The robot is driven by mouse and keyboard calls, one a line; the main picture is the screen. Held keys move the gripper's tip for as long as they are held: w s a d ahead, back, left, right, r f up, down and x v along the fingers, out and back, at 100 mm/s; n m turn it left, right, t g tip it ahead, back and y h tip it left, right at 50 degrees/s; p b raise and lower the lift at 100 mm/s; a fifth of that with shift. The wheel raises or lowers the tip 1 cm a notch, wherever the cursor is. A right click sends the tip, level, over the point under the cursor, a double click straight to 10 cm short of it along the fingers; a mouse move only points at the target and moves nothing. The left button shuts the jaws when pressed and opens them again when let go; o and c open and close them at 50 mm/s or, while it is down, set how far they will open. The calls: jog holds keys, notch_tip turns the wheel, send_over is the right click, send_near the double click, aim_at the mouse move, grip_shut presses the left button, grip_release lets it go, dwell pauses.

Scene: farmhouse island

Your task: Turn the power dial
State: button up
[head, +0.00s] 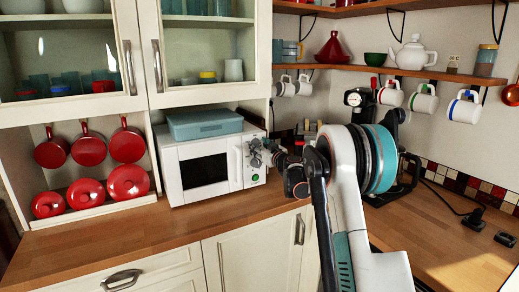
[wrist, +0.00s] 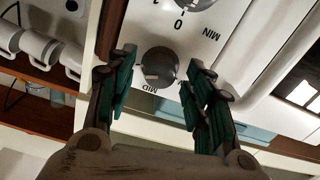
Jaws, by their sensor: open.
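The white microwave (head: 207,167) stands on the wooden counter, its control panel on the right of its door. In the wrist view, which shows the panel upside down, a round grey dial (wrist: 160,65) has the word MID beside it and looks like the power dial. A second dial (wrist: 190,12) is at the top edge, near a 0 mark. My gripper (wrist: 161,60) is open, with one teal-padded finger on each side of the MID dial. Gaps show between the pads and the dial. In the head view my gripper (head: 255,153) is at the panel and partly hides the dials.
A blue-grey box (head: 205,123) lies on top of the microwave. Red pans (head: 88,148) hang in the cubby at its left. White mugs (head: 424,101) hang under the shelf at right. The counter (head: 100,235) in front of the microwave is clear.

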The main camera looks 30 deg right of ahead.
jog(key=shift+w, duration=0.1)
jog(key=shift+c, duration=0.6)
jog(key=c, duration=1)
jog(key=shift+o, duration=0.2)
